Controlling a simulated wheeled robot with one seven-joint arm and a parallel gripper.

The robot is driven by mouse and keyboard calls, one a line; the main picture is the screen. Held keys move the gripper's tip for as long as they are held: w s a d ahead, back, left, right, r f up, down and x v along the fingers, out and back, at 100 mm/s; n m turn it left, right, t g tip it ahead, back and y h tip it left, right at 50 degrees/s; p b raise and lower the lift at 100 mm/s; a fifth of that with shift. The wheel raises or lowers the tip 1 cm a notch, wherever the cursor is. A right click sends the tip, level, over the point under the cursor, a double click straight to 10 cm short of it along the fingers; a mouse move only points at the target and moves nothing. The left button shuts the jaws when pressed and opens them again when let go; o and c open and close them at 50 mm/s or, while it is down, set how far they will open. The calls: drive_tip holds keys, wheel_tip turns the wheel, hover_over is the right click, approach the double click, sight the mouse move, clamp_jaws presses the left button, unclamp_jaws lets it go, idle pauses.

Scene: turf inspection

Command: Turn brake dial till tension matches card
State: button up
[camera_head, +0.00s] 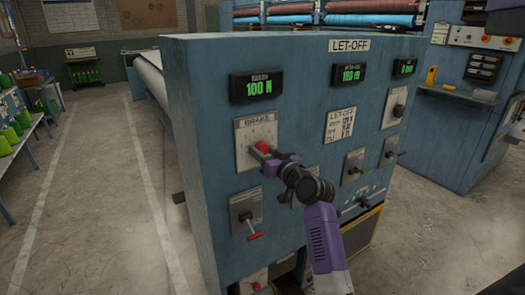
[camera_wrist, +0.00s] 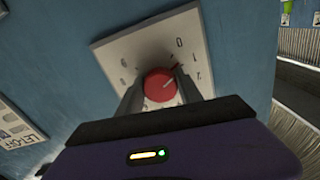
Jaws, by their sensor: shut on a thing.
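The brake dial is a red round knob (camera_head: 262,147) on a pale plate marked BRAKE (camera_head: 247,137), on the front of the blue let-off cabinet. My gripper (camera_head: 265,155) is shut on the knob, one finger on each side. The display (camera_head: 257,84) above the dial reads 100 N in green. The let-off card (camera_head: 339,124) is right of the dial; its small figures are hard to read.
Other displays (camera_head: 361,74) and several switches and levers share the panel. A red-handled lever (camera_head: 247,221) is just below the dial. Concrete floor (camera_head: 100,200) is open on the left, past which stand green spools (camera_head: 10,135) on a bench.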

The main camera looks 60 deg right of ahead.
drive_tip(key=m+p, duration=0.1)
drive_tip(key=m, duration=0.2)
drive_tip(key=shift+r, duration=0.1)
drive_tip(key=shift+m+p, duration=0.65)
drive_tip(key=shift+m, duration=1.55)
drive_tip(key=o, duration=1.4)
drive_tip(key=shift+c, duration=0.2)
drive_tip(key=b+v, duration=0.1)
drive_tip(key=v, duration=0.7)
drive_tip(key=shift+w, duration=0.1)
